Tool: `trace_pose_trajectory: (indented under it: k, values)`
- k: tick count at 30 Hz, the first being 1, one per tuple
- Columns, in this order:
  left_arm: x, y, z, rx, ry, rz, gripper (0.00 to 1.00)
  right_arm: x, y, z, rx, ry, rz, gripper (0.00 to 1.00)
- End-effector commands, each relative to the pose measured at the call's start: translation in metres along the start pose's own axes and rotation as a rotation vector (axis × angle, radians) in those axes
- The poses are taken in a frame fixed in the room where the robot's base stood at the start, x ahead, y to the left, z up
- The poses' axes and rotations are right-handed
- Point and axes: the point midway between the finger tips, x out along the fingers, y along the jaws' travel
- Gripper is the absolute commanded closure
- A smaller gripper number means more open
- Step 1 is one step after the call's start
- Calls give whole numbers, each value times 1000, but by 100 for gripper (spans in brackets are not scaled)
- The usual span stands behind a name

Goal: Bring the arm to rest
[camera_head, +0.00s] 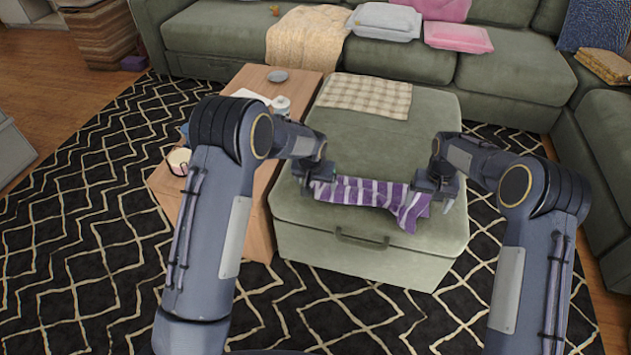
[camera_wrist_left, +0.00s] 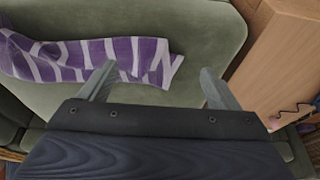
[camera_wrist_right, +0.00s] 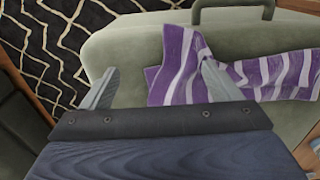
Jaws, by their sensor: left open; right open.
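My left gripper (camera_head: 309,188) is over the left end of a purple and white striped cloth (camera_head: 372,193) on the green ottoman. In the left wrist view its fingers (camera_wrist_left: 158,84) are spread apart, with one fingertip by the cloth (camera_wrist_left: 72,58) and nothing held. My right gripper (camera_head: 434,199) is at the cloth's right end. In the right wrist view its fingers (camera_wrist_right: 157,80) are spread, one over the cloth (camera_wrist_right: 270,75) and one over the ottoman. Whether the fingertips touch the cloth I cannot tell.
The green ottoman (camera_head: 350,253) has a front handle (camera_head: 361,238) and a checked cloth (camera_head: 367,96) at its back. A green sofa (camera_head: 400,60) runs behind.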

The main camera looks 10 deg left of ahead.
Motion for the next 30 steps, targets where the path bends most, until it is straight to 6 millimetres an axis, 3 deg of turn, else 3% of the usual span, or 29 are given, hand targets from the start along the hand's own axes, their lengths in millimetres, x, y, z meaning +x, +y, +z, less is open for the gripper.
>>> trace_pose_trajectory:
  k: [3, 17, 20, 23, 25, 30]
  values:
    - [-13, 0, -4, 0, -1, 0, 16, -13, 0, 0, 0, -1, 0, 16]
    - [-13, 0, -4, 0, 0, 0, 16, -13, 0, 0, 0, 0, 0, 16]
    - [-22, -4, -4, -12, 1, 6, 16, -24, 4, 2, 6, 7, -8, 16]
    - [-51, -16, -2, -47, 8, 28, 16, -54, 16, 10, 20, 29, -33, 16]
    - [-82, -28, 5, -81, 11, 53, 16, -85, 28, 22, 36, 50, -63, 16]
    - [-165, -52, 40, -160, 25, 132, 16, -162, 57, 76, 69, 116, -145, 16]
